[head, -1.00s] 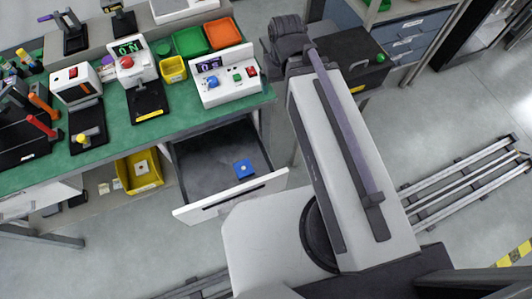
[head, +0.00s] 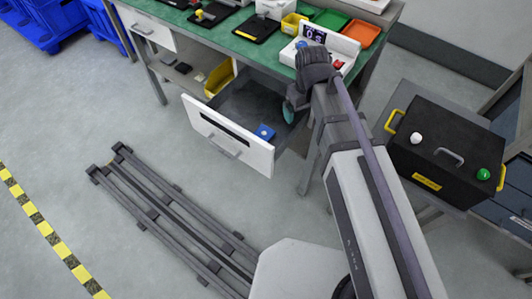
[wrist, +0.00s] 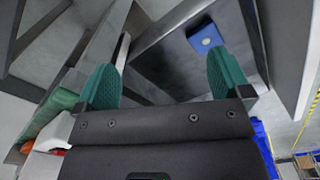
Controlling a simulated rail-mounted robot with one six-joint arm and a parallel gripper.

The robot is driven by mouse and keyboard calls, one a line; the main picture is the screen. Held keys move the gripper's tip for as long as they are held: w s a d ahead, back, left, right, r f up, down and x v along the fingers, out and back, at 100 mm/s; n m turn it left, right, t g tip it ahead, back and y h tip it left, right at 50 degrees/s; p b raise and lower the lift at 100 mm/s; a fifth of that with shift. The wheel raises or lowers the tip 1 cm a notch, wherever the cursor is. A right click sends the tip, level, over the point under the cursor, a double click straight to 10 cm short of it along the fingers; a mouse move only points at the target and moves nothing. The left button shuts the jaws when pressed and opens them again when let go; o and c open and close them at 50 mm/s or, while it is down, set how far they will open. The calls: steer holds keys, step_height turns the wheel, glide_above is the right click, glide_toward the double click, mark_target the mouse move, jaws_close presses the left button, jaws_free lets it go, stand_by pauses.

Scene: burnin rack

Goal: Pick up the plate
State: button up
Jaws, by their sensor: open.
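A small blue square plate (head: 265,131) with a pale spot lies in the open drawer (head: 232,140) under the green bench. It also shows in the wrist view (wrist: 205,38), on the dark drawer floor. My gripper (head: 290,108) is at the right side of the drawer in the head view, partly hidden by my arm. In the wrist view my gripper (wrist: 164,82) has its two green fingers wide apart with nothing between them. The plate is beyond the right finger, apart from it.
The drawer's white front (head: 228,137) and side walls surround the plate. A black box (head: 438,150) with knobs and yellow handles stands to the right. A yellow bin (head: 219,78) sits on the shelf left of the drawer.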

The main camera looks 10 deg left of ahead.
mark_target(263, 132)
steer(key=w+a+f+n+b, duration=0.2)
steer(key=a+f+n+b, duration=0.3)
steer(key=a, duration=0.8)
steer(key=shift+n, duration=0.5)
steer(key=f+b, duration=0.3)
steer(key=f, duration=0.1)
steer(key=f+b, duration=0.3)
steer(key=f, duration=0.1)
steer(key=f+b, duration=0.4)
steer(key=shift+s+d+f, duration=0.1)
steer(key=shift+s+d, duration=0.1)
steer(key=shift+s, duration=0.05)
steer(key=shift+r, duration=0.25)
steer(key=shift+c, duration=0.2)
steer(key=c, duration=1)
